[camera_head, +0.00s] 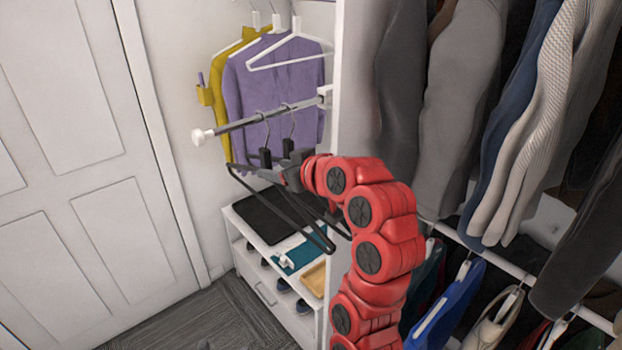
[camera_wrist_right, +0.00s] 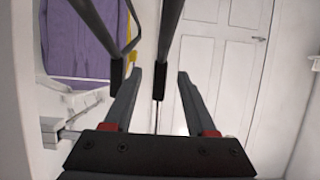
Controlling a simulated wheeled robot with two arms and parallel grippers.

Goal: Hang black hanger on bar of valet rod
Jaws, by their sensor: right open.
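The valet rod (camera_head: 238,124) is a grey metal bar with a white end knob, reaching out from the closet's side panel. Two black hangers hang side by side near its middle, with their hooks at the bar. The nearer black hanger (camera_head: 285,208) has its lower bar stretching toward the front. My right gripper (camera_head: 290,166) is just below the rod, at the hanger necks. In the right wrist view its fingers (camera_wrist_right: 158,73) are spread. One hanger neck (camera_wrist_right: 158,82) shows between them, and another (camera_wrist_right: 116,72) is just left of the left finger. My left gripper is out of view.
A purple sweater (camera_head: 262,88) and a yellow garment (camera_head: 229,60) hang behind the rod, with a white hanger (camera_head: 292,52) in front. A low white shelf unit (camera_head: 262,285) stands below. Clothes (camera_head: 458,90) fill the right side. A white door (camera_head: 62,120) is at left.

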